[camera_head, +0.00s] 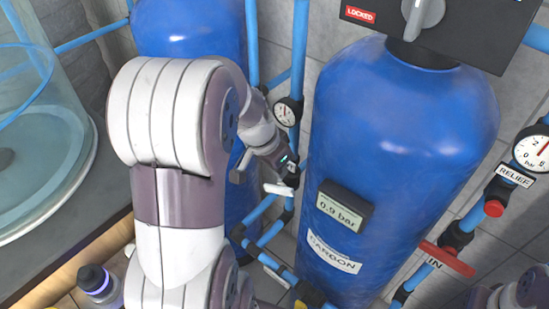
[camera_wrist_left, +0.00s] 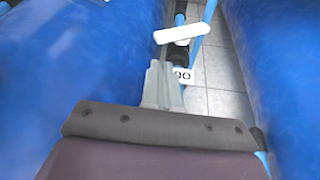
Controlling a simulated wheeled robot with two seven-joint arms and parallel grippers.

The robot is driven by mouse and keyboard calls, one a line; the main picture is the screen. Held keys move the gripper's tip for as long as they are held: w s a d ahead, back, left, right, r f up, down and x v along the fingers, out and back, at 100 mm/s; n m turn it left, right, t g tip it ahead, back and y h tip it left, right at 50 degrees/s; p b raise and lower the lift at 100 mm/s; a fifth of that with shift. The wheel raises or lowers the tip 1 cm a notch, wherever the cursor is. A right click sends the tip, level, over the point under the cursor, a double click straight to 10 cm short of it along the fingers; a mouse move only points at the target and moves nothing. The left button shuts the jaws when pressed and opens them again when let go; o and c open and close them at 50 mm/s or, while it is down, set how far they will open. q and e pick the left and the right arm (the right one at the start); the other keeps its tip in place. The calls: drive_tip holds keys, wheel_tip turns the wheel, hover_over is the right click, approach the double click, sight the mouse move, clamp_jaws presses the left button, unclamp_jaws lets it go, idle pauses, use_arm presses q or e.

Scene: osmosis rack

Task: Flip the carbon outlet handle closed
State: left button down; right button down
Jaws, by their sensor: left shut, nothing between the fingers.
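The blue carbon tank (camera_head: 400,150) carries a "CARBON" label and a 0.9 bar display. A white handle (camera_head: 278,190) sits on the blue pipe just left of this tank. In the left wrist view the white handle (camera_wrist_left: 182,33) lies crosswise over the pipe, slightly tilted, just ahead of the fingers. A partly covered label (camera_wrist_left: 183,75) is below it. My left gripper (camera_head: 268,168) is close to the handle; in the wrist view its fingers (camera_wrist_left: 163,68) are shut and empty. Whether they touch the handle, I cannot tell. My right gripper is out of view.
Another blue tank (camera_head: 190,28) stands behind my left arm. A round gauge (camera_head: 287,112) is above the handle. A red handle with an "IN" label (camera_head: 447,258) and a relief gauge (camera_head: 535,150) are at right. The tanks leave a narrow gap.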

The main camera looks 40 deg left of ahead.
use_arm(q)
drive_tip(key=shift+v, duration=2.3)
drive_tip(key=s+a+f+n+g+y, duration=0.1)
drive_tip(key=s+a+f+y, duration=0.2)
drive_tip(key=a, duration=0.6)
drive_tip(key=s+a+f+n+g+y, duration=0.1)
drive_tip(key=s+a+f, duration=0.35)
drive_tip(key=a, duration=0.35)
drive_tip(key=a+f+t+y, duration=0.1)
drive_tip(key=a+t+y, duration=0.25)
drive_tip(key=a, duration=0.95)
drive_tip(key=w+d+n+t+h, duration=0.1)
drive_tip(key=w+d+t+h, duration=0.1)
drive_tip(key=d+h, duration=0.4)
drive_tip(key=w+d+t+h, duration=0.1)
drive_tip(key=w+d+h, duration=0.1)
drive_tip(key=d+h, duration=0.4)
drive_tip(key=d, duration=0.4)
drive_tip(key=shift+w+r+n+t, duration=0.3)
drive_tip(key=shift+r+n+t, duration=0.05)
drive_tip(key=shift+n, duration=0.05)
